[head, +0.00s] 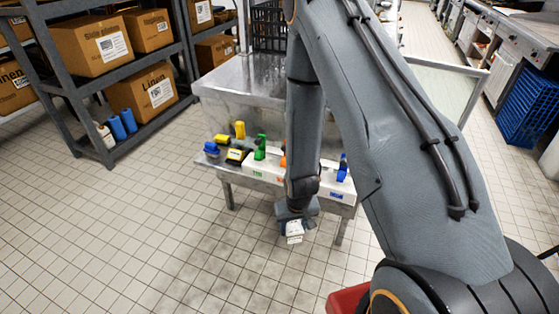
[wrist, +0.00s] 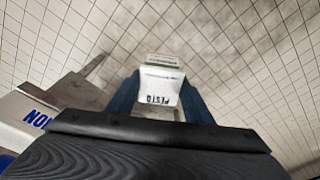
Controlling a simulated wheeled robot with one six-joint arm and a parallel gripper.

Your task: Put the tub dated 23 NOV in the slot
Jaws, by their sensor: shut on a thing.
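My gripper (head: 296,212) is shut on a white tub (head: 294,237), low in front of the steel table and over the tiled floor. In the wrist view, the tub (wrist: 160,92) sits between the two blue fingers, with PESTO in dark letters and a green-edged top face. Its date is too small to read. A white block (head: 270,171) with coloured labels stands along the table's front edge, partly hidden by my arm. In the wrist view, a white block (wrist: 22,112) with blue lettering, apparently MON, shows at the left. I cannot make out the slot.
The steel table (head: 235,85) has a raised back part. Yellow, green and blue items (head: 240,130) stand near its front edge. A shelf rack (head: 75,88) with cardboard boxes is at the left. Blue crates (head: 528,108) are at the right. The floor in front is clear.

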